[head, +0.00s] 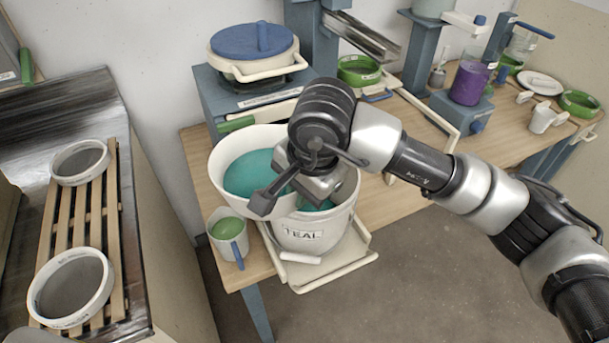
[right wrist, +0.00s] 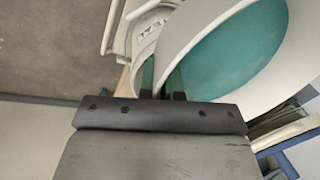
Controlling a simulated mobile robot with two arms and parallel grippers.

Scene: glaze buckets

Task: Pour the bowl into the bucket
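The white bowl (head: 228,150), with teal glaze inside, is over the left part of the white bucket (head: 309,236) labelled TEAL. Teal also shows inside the bucket. My right gripper (head: 277,190) is at the bowl's right rim and hides part of it and of the bucket mouth. In the right wrist view, the gripper's fingers (right wrist: 162,84) sit on either side of the wall of the bowl (right wrist: 181,38), shut on it. The bucket (right wrist: 148,38) shows beyond the fingers. Whether bowl and bucket touch is hard to tell. My left gripper is not in view.
A cup of green glaze (head: 228,228) stands close left of the bucket at the edge of the wooden table (head: 206,165). A blue-lidded container (head: 253,42) stands behind. Two sieves (head: 71,287) lie on a slatted rack at left. Several vessels fill the right table.

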